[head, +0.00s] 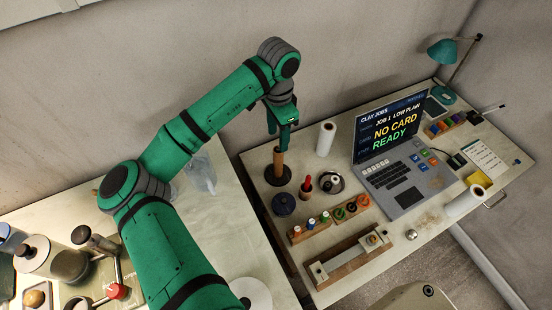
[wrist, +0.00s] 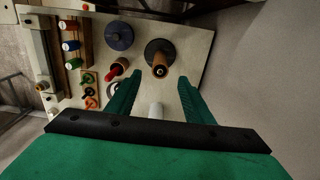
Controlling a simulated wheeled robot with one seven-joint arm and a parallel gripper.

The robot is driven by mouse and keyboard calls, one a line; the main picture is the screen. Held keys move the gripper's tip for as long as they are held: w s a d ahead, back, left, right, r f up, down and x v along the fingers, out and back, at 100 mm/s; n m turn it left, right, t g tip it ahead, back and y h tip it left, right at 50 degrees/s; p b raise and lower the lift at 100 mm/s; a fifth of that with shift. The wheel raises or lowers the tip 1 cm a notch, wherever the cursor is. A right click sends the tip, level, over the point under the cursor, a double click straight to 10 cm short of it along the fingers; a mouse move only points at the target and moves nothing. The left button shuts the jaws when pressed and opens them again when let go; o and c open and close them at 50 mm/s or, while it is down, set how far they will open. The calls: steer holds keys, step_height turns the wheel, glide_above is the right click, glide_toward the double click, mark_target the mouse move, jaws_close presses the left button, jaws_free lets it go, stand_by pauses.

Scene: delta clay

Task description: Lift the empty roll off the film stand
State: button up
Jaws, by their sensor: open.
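The film stand has a round black base (head: 270,178) on the tabletop. A slim brown roll (head: 278,163) stands upright on it; I take this for the empty roll. My gripper (head: 283,140) points down just above the roll's top, its fingers partly overlapping in the head view. In the wrist view my gripper (wrist: 159,78) is open, with the two green fingers apart. There the brown roll (wrist: 160,66) shows end-on, on the black base (wrist: 150,48), just beyond the fingertips. I cannot tell whether the fingers are level with the roll's top. Nothing is held.
A white roll (head: 326,138) stands right of the stand. A laptop (head: 400,165) is further right. Another white roll (head: 464,201) lies near the front edge.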

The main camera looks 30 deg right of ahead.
mark_target(278, 163)
steer(key=shift+d+f, duration=0.1)
steer(key=shift+f, duration=3.9)
jaws_close()
steer(key=shift+r, duration=0.2)
